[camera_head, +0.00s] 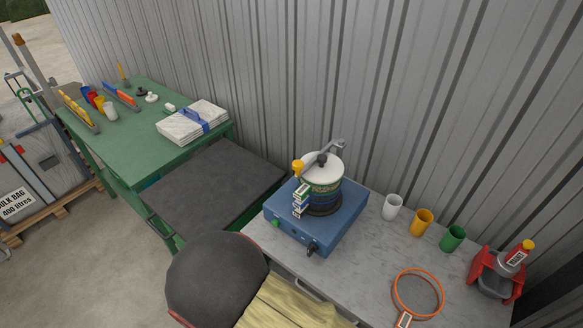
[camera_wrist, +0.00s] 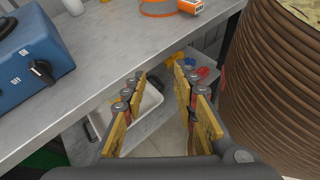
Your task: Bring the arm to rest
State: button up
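My gripper (camera_wrist: 160,76) shows in the wrist view with its two yellow-padded fingers well apart. It is open, with nothing between the fingers. I cannot make out my gripper in the head view.
A brown ribbed drum (camera_wrist: 270,95) stands close right of my gripper. A green table (camera_head: 130,145) stands left.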

notch_tip(320, 180, up, 18)
jog(key=d+m+g+y, duration=0.2)
jog(key=m+g+y, duration=0.2)
jog(key=m+y, duration=0.85)
jog(key=d+r+m+t+b, duration=0.1)
jog(key=d+r+m+t, duration=0.5)
jog(key=d+r, duration=0.5)
notch_tip(320, 180, up, 3)
jog(key=shift+s+d+f+m, duration=0.2)
jog(key=shift+s+m, duration=0.1)
jog(key=shift+m, duration=0.45)
jog(key=shift+h, duration=0.25)
jog(key=shift+c, duration=0.6)
